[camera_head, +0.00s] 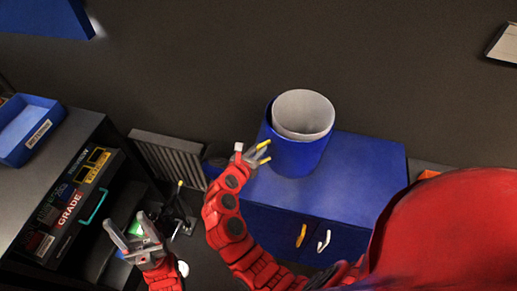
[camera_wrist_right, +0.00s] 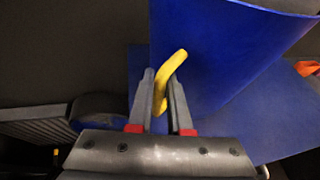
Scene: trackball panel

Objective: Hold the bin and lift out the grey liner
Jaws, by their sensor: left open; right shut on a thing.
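The blue bin (camera_head: 297,158) stands upright on a blue cabinet. The grey liner (camera_head: 304,112) sits inside it, its round rim standing above the bin's edge; its lower part is hidden. My right gripper (camera_head: 258,155) is at the bin's left side. In the right wrist view, its fingers (camera_wrist_right: 162,95) are shut on a yellow curved handle (camera_wrist_right: 176,62) beside the blue bin wall (camera_wrist_right: 225,50). My left gripper (camera_head: 132,232) is open and empty at the lower left, well away from the bin and liner.
The blue cabinet (camera_head: 365,165) has free top to the right of the bin, and door handles in front. A grey ribbed panel (camera_head: 168,157) stands to its left. A dark shelf unit with a blue tray (camera_head: 25,130) is at far left.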

